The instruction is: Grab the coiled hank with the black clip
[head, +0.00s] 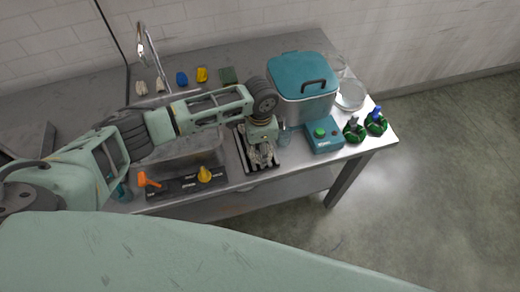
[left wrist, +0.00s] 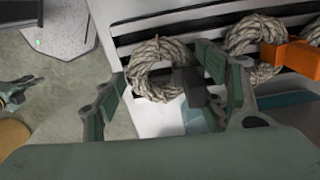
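The coiled hank with the black clip (left wrist: 157,62) is a grey-beige rope ring in the left wrist view. Its black clip (left wrist: 188,86) is on its lower right side. My left gripper (left wrist: 161,68) is open, with one finger left of this hank and the other right of it. I cannot tell whether the fingers touch it. In the head view, my left gripper (head: 262,148) is over the dark slotted tray (head: 242,152) and hides much of the hanks. A dark pronged shape (left wrist: 17,90) at the left edge of the wrist view may be my right gripper.
Another hank (left wrist: 250,33) with an orange clip (left wrist: 293,56) lies close to the right finger. On the table stand a teal-lidded bin (head: 302,100), a teal box (head: 324,138), a glass dish (head: 350,96) and two green-and-black items (head: 355,132). A yellow funnel-like piece (head: 204,174) is to the left.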

